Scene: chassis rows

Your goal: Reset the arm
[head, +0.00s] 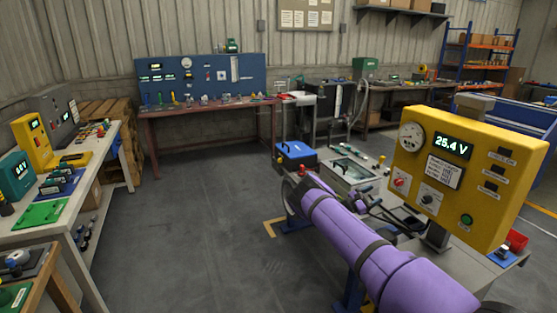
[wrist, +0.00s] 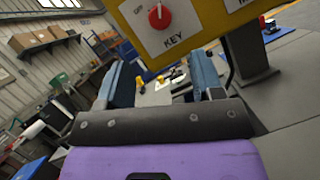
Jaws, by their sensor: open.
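My purple arm reaches from the bottom right of the head view toward the yellow panel (head: 472,170). My gripper (wrist: 163,80) shows in the wrist view with its two blue-grey fingers apart and nothing held between them. The yellow panel (wrist: 195,28) is just beyond the fingers at the top of that view, with a red knob (wrist: 159,16) marked KEY. In the head view the panel bears a round gauge, a display reading 25.4 V, a red knob (head: 399,182) and a green button (head: 466,219).
The panel stands on a post above a grey bench (head: 440,262). A blue case (head: 296,154) and a tray (head: 350,168) lie beyond my arm. A left workbench (head: 75,205) carries instruments. The grey floor (head: 200,220) between is clear.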

